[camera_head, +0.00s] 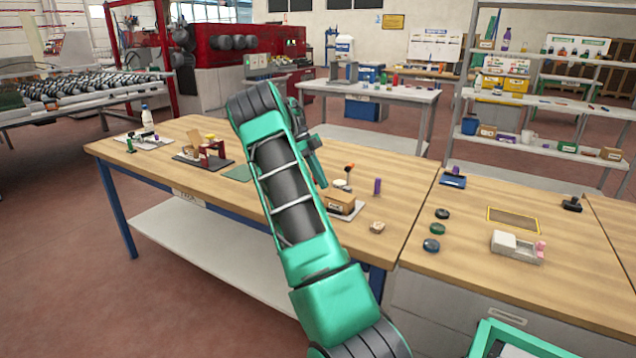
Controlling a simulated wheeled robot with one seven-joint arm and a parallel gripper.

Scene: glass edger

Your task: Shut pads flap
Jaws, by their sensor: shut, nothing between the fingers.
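A small brown cardboard box (340,204) with a printed label stands on a pale mat on the wooden table, just right of my forearm. It seems to be the pads box, but the label is too small to read surely. Its flap is not clear at this size, and my arm hides part of the box's left side. My gripper (320,182) points down just behind and left of the box, partly behind my arm. It is shut and empty. I cannot tell whether it touches the box.
An orange-topped tool (348,168), a purple cylinder (377,187) and a small tan block (377,228) stand around the box. A red-and-dark fixture (208,155) is on the left. The table's front left is clear.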

